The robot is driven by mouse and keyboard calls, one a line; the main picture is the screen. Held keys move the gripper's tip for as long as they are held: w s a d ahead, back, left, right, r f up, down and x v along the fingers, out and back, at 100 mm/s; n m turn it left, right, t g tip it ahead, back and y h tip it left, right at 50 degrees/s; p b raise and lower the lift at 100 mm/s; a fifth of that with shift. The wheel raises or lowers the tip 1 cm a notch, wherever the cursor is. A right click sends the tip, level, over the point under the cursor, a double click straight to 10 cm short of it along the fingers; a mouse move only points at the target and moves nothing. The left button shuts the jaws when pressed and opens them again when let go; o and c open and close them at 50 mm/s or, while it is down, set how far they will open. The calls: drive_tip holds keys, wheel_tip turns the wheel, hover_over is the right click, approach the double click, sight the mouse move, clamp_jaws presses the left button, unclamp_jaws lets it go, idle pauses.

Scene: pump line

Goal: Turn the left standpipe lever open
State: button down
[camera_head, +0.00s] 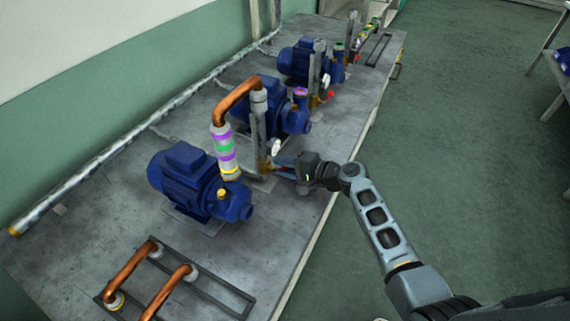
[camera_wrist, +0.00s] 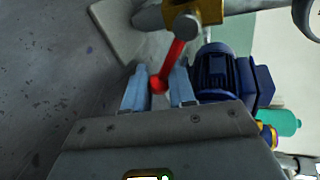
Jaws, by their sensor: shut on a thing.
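The left standpipe (camera_head: 258,125) is a grey upright pipe between two blue pumps, with a brass valve (camera_head: 265,166) near its foot. Its red lever (camera_wrist: 173,60) shows in the wrist view, running from the brass valve body (camera_wrist: 184,10) down to a round red end between my fingers. My gripper (camera_wrist: 159,88) is shut on this lever near its end. In the head view my gripper (camera_head: 284,167) reaches the valve from the right, low over the bench, and mostly hides the lever.
The near blue pump (camera_head: 185,178) has a banded pipe (camera_head: 224,150) rising to a copper bend (camera_head: 236,98). A middle pump (camera_head: 284,118) stands close behind my gripper. The right standpipe (camera_head: 316,68) is farther back. A rack with copper pipes (camera_head: 131,272) lies in front.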

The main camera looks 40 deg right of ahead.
drive_tip(key=shift+s+a+f, duration=0.15)
drive_tip(key=shift+a+f, duration=0.05)
drive_tip(key=shift+f, duration=0.15)
drive_tip(key=c, duration=1.3)
unclamp_jaws()
drive_tip(key=shift+c, duration=0.2)
drive_tip(key=o, duration=0.4)
drive_tip(key=shift+r, duration=0.15)
drive_tip(key=shift+d, duration=0.2)
